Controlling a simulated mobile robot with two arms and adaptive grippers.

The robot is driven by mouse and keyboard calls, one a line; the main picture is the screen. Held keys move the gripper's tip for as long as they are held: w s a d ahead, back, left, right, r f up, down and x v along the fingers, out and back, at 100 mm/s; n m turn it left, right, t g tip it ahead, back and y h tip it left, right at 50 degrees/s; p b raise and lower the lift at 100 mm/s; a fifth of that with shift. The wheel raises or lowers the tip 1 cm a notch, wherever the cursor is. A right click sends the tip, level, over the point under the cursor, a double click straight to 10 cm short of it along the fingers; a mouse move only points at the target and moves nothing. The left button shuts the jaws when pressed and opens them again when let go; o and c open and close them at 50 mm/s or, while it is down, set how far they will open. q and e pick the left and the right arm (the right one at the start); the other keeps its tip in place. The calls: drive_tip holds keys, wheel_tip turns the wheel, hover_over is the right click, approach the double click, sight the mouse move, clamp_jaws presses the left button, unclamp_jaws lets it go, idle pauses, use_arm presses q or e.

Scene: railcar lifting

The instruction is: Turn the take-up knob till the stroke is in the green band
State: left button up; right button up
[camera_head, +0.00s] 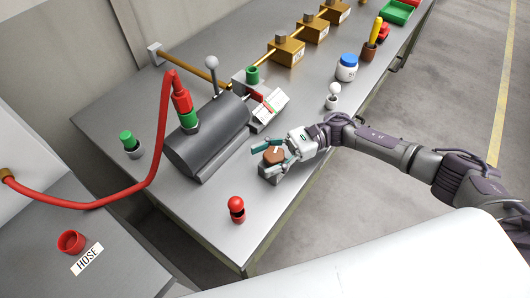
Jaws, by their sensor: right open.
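The take-up knob (273,156) is a brown knob with a pale mark on top, on a small grey block near the bench's front edge. My right gripper (267,159) comes in from the right and is open. Its two teal fingers lie on either side of the knob; I cannot tell whether they touch it. Behind the gripper, a white scale plate (270,107) stands beside the grey cylinder (208,137). It carries a red part and some green, but the stroke reading is too small to make out. My left gripper is not in view.
A red hose (163,130) runs to a red and green coupling on the cylinder. A red-capped item (237,209) stands near the front edge. A white ball-topped item (333,96) and blue-lidded jar (346,68) stand right of the scale. Brown blocks (287,51) line the back.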

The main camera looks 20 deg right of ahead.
sight(268, 149)
drive_tip(key=shift+a, duration=0.2)
drive_tip(key=shift+c, duration=0.2)
drive_tip(key=c, duration=1)
drive_tip(key=shift+o, duration=0.2)
drive_tip(key=shift+w+m+t, duration=0.1)
drive_tip(key=shift+m+t, duration=0.3)
drive_tip(key=shift+t, duration=0.2)
